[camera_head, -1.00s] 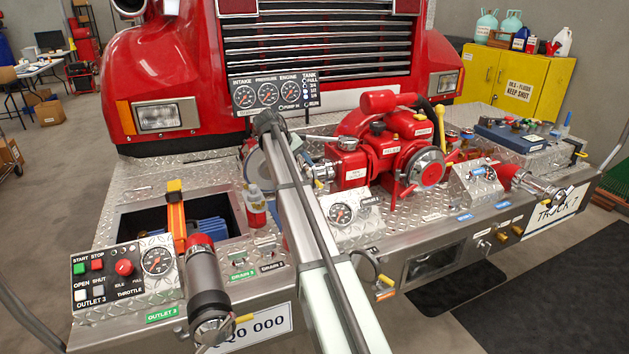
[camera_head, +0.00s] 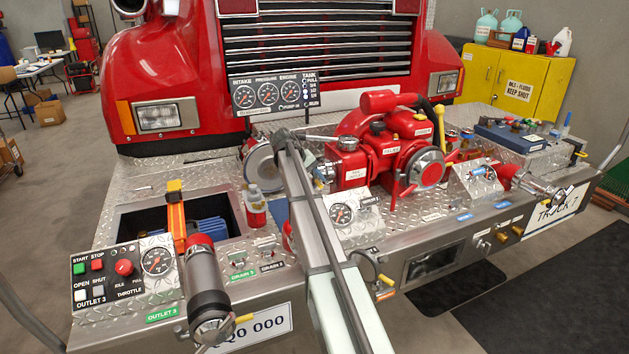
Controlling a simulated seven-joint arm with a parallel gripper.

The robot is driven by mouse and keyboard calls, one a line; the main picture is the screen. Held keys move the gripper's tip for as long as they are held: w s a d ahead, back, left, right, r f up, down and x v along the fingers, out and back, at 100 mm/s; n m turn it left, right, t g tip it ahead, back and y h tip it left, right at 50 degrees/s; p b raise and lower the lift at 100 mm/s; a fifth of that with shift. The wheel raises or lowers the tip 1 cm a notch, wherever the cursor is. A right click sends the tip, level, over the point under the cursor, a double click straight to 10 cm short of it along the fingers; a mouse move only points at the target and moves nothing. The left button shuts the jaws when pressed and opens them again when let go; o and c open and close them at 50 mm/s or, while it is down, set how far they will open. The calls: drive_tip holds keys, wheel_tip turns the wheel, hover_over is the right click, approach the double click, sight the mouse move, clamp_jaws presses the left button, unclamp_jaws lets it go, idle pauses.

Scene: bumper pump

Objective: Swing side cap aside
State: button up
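The red pump (camera_head: 385,150) stands on the diamond-plate deck of the truck's bumper. A round silver cap (camera_head: 258,166) is at the pump's left side, partly hidden by my arm. Another round silver cap (camera_head: 424,168) faces front on the pump's right part. I cannot tell for sure which is the side cap; the left one looks most like it. My grey and white arm rises from the bottom and its upper end is just right of the left cap. My gripper is hidden behind the arm, so its fingers and any contact do not show.
An outlet pipe (camera_head: 205,280) and the left control panel (camera_head: 123,275) are at front left, beside an open bin. A small bottle (camera_head: 254,206) stands left of my arm. A gauge block (camera_head: 350,212) is close on its right. A right-hand outlet (camera_head: 540,184) has a silver cap.

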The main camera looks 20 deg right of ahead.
clamp_jaws()
idle(0.5)
drive_tip(key=w+a+m+g+y, duration=0.1)
drive_tip(key=w+a+m+g, duration=0.3)
drive_tip(key=a+m, duration=0.3)
drive_tip(key=shift+w+a+m, duration=0.3)
drive_tip(key=shift+w+a, duration=0.25)
drive_tip(key=shift+a, duration=0.3)
drive_tip(key=shift+o, duration=0.4)
unclamp_jaws()
drive_tip(key=shift+s, duration=0.1)
